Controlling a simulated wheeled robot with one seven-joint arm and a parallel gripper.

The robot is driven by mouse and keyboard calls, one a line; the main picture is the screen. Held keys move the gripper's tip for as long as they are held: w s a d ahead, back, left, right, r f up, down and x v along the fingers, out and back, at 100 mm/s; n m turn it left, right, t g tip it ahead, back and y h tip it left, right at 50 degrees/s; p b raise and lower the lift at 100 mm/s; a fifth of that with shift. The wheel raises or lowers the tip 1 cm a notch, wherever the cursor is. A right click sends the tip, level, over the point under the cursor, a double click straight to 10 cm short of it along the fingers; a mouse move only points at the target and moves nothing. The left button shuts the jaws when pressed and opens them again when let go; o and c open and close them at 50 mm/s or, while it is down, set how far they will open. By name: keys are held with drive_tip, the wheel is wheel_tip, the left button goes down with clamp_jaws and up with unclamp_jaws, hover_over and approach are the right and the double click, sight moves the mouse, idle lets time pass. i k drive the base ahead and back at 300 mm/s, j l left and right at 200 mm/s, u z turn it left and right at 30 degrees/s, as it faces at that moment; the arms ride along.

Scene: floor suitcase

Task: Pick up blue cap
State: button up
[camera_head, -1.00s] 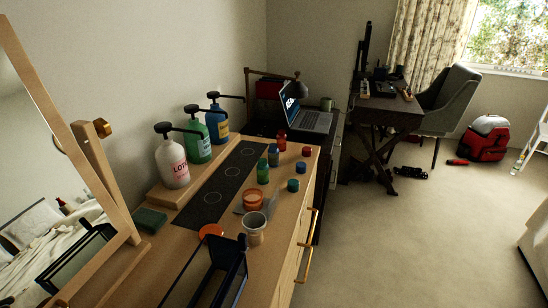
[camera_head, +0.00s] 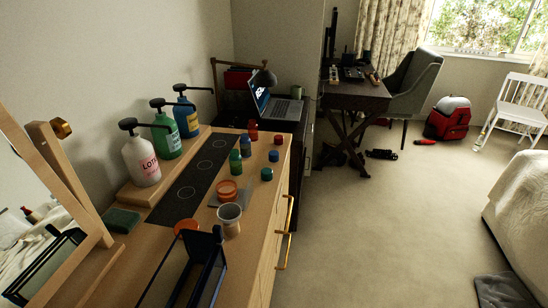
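Small caps lie near the right edge of the wooden dresser top (camera_head: 255,195) in the head view. A blue cap (camera_head: 273,155) sits behind a teal-blue cap (camera_head: 267,174). A red cap (camera_head: 277,140) sits just behind the blue one. All three stand apart on bare wood. Small green (camera_head: 235,162), blue-teal (camera_head: 246,146) and red (camera_head: 253,131) bottles stand to their left.
Three pump bottles (camera_head: 165,135) stand on a wooden riser along the wall. A cup (camera_head: 229,219), an orange jar (camera_head: 227,190) and a dark open box (camera_head: 207,262) occupy the front. A laptop (camera_head: 275,105) is behind. Floor (camera_head: 380,230) right of the dresser is clear.

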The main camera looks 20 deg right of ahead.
sight(273, 155)
drive_tip(key=i+l+u, duration=0.1)
drive_tip(key=u, duration=0.65)
drive_tip(key=i+l+u, duration=0.15)
drive_tip(key=l+u, duration=0.2)
drive_tip(key=l, duration=0.2)
drive_tip(key=l+u, duration=0.3)
drive_tip(key=l, duration=0.2)
drive_tip(key=i+l+u, duration=0.1)
drive_tip(key=l+u, duration=0.25)
drive_tip(key=l, duration=0.25)
